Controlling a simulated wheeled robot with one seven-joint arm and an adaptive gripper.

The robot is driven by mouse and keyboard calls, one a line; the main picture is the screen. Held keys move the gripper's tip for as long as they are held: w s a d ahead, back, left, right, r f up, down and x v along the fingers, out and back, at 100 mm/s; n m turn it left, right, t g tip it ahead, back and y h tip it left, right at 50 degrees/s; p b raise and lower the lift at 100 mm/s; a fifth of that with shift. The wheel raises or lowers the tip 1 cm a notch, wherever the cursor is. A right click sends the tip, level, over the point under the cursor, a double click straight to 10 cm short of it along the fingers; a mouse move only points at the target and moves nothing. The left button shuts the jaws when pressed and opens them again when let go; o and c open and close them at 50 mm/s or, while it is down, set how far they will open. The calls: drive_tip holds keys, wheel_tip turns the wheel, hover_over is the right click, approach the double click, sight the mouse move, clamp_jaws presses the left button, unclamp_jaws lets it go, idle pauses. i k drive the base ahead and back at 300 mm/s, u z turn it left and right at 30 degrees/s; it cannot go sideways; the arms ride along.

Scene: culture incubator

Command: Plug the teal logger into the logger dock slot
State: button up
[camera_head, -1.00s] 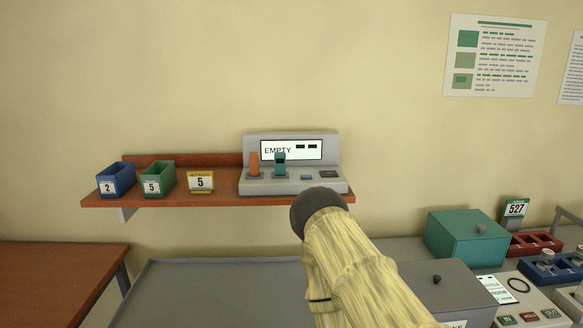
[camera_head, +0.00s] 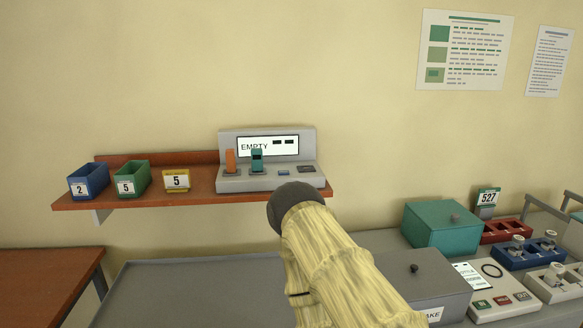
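The teal logger (camera_head: 257,161) stands upright on the grey logger dock (camera_head: 226,183), just right of an orange logger-like piece (camera_head: 231,161). I cannot tell how deep the teal one sits. The dock's screen (camera_head: 283,147) reads "EMPTY" beside two dark blocks. A small blue piece (camera_head: 284,172) and a dark piece (camera_head: 306,169) lie flat on the dock's right part. My arm, in a pale yellow sleeve with a dark round end, reaches up from the bottom, below and right of the dock. My gripper's fingers do not show.
The dock stands on a red-brown wall shelf (camera_head: 130,201) with a blue bin (camera_head: 88,182), a green bin (camera_head: 132,178) and a yellow-framed "5" card (camera_head: 177,180). A grey surface (camera_head: 190,290) below is bare. A teal box (camera_head: 440,228) and racks crowd the right.

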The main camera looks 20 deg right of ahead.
sight(256, 154)
drive_tip(key=z, duration=1.05)
drive_tip(key=i, duration=0.5)
drive_tip(key=u, duration=1.05)
